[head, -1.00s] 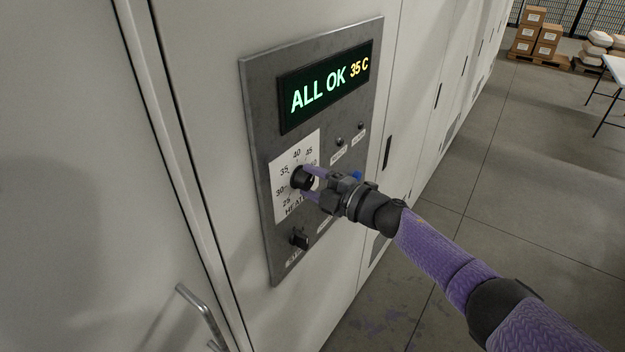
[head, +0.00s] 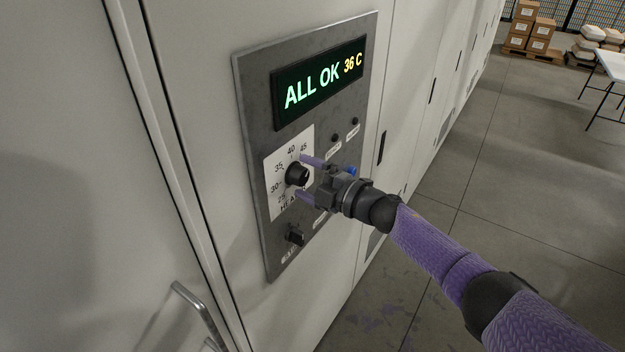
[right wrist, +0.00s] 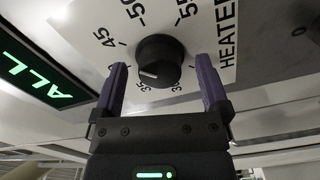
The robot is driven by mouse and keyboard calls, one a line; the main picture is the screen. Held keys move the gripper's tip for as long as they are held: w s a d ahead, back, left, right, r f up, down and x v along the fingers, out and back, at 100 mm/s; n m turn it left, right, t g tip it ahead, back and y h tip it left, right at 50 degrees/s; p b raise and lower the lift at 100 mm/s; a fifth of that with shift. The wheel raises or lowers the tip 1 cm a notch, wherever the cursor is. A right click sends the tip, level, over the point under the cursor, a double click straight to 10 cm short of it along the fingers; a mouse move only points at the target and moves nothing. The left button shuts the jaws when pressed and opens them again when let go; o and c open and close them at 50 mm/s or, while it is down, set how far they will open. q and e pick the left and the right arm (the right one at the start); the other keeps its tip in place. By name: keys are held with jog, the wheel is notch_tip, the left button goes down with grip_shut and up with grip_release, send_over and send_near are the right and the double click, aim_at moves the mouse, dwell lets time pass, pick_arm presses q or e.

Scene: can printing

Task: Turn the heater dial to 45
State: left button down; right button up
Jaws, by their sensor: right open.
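The heater dial (head: 297,173) is a round black knob on a white scale plate (head: 276,206) on the grey panel. It also shows in the right wrist view (right wrist: 160,60), where its pale pointer line lies toward the left finger, near the 35 side. The mark 45 is beyond that finger. The display (head: 322,82) reads ALL OK and 36 C. My right gripper (head: 303,177) is open, its purple fingers spread on either side of the dial. In the wrist view (right wrist: 161,70) gaps show between the fingers and the knob. My left gripper is out of view.
A smaller black knob (head: 295,237) sits below the dial, and two small buttons (head: 335,138) lie to its upper right. A metal handle (head: 196,308) sticks out at the lower left.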

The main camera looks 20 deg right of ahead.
jog(key=v, duration=0.9)
jog(key=shift+s+d+b, duration=0.3)
jog(key=s+d+f+m+h+b, duration=0.1)
jog(key=d+f+m+h+b, duration=0.25)
jog(key=f, duration=0.85)
jog(key=s+f+m+h+b, duration=0.1)
jog(key=f+m+h+b, duration=0.35)
jog(key=f, duration=0.75)
jog(key=s+f+m+g+h+b, duration=0.1)
jog(key=s+f+m+g+b, duration=0.15)
jog(key=s+f+b, duration=0.65)
jog(key=s+f+m+g+h, duration=0.1)
jog(key=s+f+m+g, duration=0.2)
jog(key=f, duration=1.2)
jog(key=s+a+f+m+g+b, duration=0.2)
jog(key=s+f, duration=0.4)
jog(key=s, duration=0.3)
jog(key=s+a+f+m+g+b, duration=0.2)
jog(key=s+f+g+b, duration=0.1)
jog(key=s+f, duration=0.4)
jog(key=s+a+f+m+g+h+b, duration=0.1)
jog(key=s+a+f+m+g+b, duration=0.1)
jog(key=s+f, duration=0.5)
jog(key=s+a+g+b, duration=0.1)
jog(key=s+b, duration=0.1)
jog(key=s, duration=0.3)
jog(key=shift+s, duration=0.3)
jog(key=shift+w+m, duration=0.1)
jog(key=shift+m, duration=0.15)
